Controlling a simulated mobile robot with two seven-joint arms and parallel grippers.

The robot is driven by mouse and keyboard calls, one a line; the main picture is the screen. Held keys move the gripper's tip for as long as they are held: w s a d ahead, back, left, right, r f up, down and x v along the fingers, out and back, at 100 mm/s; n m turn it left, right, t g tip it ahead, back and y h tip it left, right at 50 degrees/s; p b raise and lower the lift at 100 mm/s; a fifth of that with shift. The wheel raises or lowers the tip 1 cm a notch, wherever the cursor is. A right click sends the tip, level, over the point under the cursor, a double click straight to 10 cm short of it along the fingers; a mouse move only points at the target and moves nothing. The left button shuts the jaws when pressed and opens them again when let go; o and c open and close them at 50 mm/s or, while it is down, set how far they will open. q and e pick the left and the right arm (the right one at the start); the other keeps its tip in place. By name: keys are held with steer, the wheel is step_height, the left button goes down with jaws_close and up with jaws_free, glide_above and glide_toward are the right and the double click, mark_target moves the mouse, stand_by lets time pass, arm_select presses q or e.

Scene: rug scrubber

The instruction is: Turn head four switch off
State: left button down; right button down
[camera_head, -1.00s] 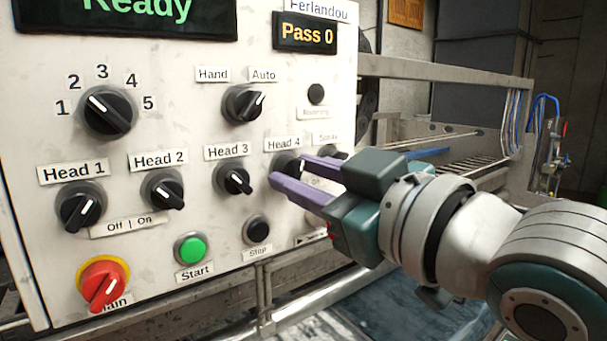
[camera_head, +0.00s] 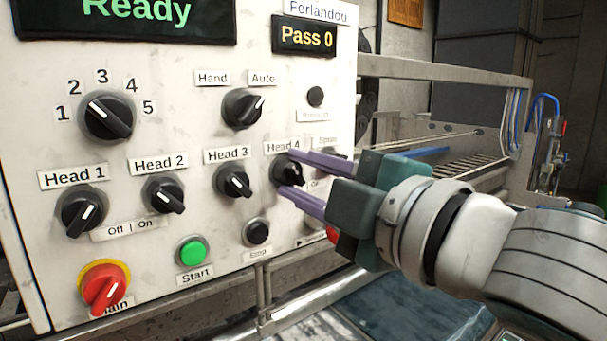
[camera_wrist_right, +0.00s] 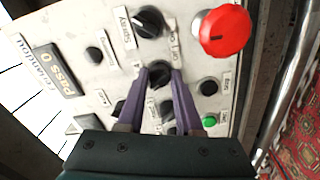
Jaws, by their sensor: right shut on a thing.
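The head four switch (camera_head: 288,173) is a black round knob under the "Head 4" label on the white control panel. My right gripper (camera_head: 287,172) is shut on it, one purple finger above the knob and one below. In the right wrist view the knob (camera_wrist_right: 159,73) sits between the two fingertips of the right gripper (camera_wrist_right: 160,76). The fingers partly cover the knob, and I cannot clearly tell where its pointer stands. The left gripper is not in view.
Close by are the Head 3 knob (camera_head: 233,181), the black Stop button (camera_head: 257,231) and the Hand/Auto knob (camera_head: 243,108). A red button (camera_wrist_right: 222,31) shows in the right wrist view. A metal rail (camera_head: 450,71) runs behind my right arm.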

steer(key=shift+n, duration=0.7)
steer(key=c, duration=0.6)
jaws_free()
steer(key=b+v, duration=0.4)
steer(key=v, duration=0.6)
